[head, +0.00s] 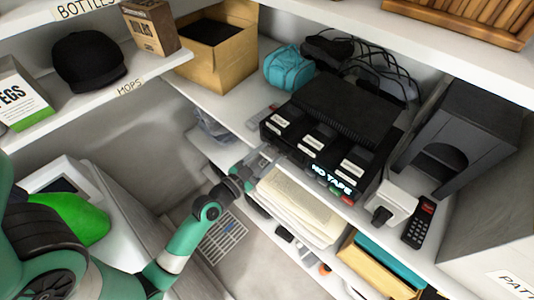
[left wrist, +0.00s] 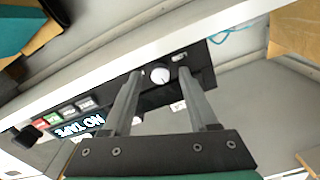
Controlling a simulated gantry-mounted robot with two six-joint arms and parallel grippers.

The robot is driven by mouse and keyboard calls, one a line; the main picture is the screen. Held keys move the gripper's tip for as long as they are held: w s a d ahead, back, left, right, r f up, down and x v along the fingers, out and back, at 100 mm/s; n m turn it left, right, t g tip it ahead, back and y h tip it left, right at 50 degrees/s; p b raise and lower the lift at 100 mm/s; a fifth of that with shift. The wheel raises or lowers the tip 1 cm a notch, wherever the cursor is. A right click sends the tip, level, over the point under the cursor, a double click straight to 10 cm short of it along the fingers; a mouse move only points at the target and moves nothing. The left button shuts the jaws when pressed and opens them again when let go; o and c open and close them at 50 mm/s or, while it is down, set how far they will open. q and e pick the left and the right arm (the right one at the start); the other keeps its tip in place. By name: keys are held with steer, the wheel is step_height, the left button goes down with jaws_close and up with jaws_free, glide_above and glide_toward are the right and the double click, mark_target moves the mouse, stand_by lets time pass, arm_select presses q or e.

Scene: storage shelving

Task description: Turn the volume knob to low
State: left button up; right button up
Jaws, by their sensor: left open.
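The black tape deck (head: 330,112) sits on the middle shelf, with a lit "NO TAPE" display (head: 331,179) on its front. My left gripper (head: 264,158) is at the left end of that front, by the shelf edge. In the left wrist view the deck's front panel shows a round white knob (left wrist: 161,76). My left gripper (left wrist: 160,73) is open, with one finger on each side of the knob in the picture. I cannot tell whether the fingers touch it. The knob is hidden in the head view. My right gripper is not in view.
A white box (head: 388,203) and a black remote (head: 420,222) lie right of the deck. A teal bag (head: 288,68) and cables are behind it.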

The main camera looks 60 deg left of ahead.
arm_select(q)
jaws_close()
steer(key=shift+n, duration=0.5)
steer(key=n, duration=0.2)
steer(key=shift+r+n, duration=0.1)
steer(key=shift+n, duration=1.8)
steer(key=shift+p, duration=0.3)
jaws_free()
